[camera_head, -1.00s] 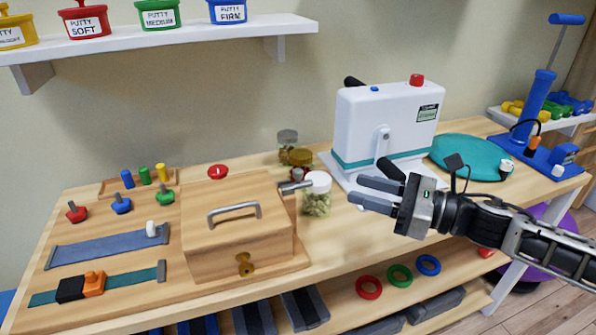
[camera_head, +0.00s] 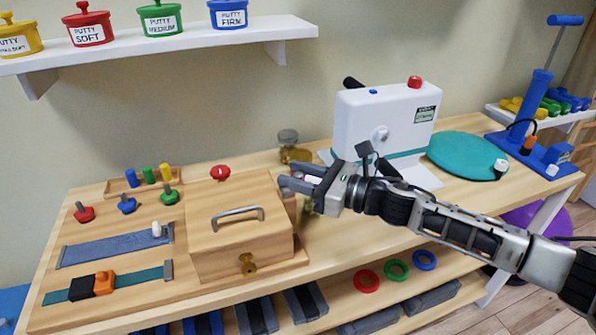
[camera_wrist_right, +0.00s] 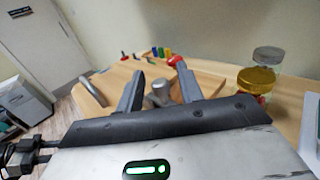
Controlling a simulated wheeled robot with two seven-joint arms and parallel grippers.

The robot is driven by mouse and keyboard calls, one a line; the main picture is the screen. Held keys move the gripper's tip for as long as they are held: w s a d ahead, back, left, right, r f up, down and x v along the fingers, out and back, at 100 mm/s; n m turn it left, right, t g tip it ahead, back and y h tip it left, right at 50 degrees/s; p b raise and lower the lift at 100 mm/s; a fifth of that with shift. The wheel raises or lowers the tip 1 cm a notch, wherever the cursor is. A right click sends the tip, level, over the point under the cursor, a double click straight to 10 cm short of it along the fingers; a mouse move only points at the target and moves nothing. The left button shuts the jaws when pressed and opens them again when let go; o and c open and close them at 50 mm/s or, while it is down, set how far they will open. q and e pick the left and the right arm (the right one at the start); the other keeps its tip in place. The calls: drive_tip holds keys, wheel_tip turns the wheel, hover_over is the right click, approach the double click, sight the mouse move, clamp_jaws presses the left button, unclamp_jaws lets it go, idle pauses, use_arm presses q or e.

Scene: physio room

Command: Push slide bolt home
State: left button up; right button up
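The wooden box (camera_head: 240,235) stands on the wooden board with a metal handle on its lid and a brass latch on its front. The slide bolt's rounded metal knob (camera_wrist_right: 159,93) shows in the right wrist view between the two fingers, near the box's side. In the head view the gripper covers it. My right gripper (camera_head: 286,177) is at the box's upper right edge, fingers pointing left. The right wrist view shows its fingers (camera_wrist_right: 159,76) apart, with a gap on each side of the knob; contact cannot be told. My left gripper is not in view.
Glass jars (camera_head: 290,147) stand behind my right gripper, partly hidden. A white machine (camera_head: 385,120) and a teal disc (camera_head: 466,157) are to the right. Straps and coloured knobs lie left of the box. A shelf with putty tubs (camera_head: 160,18) hangs above.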

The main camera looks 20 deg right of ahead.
sight(282, 190)
clamp_jaws()
drive_tip(key=shift+s+a, duration=0.15)
drive_tip(key=shift+a, duration=1.5)
unclamp_jaws()
drive_tip(key=shift+a, duration=0.1)
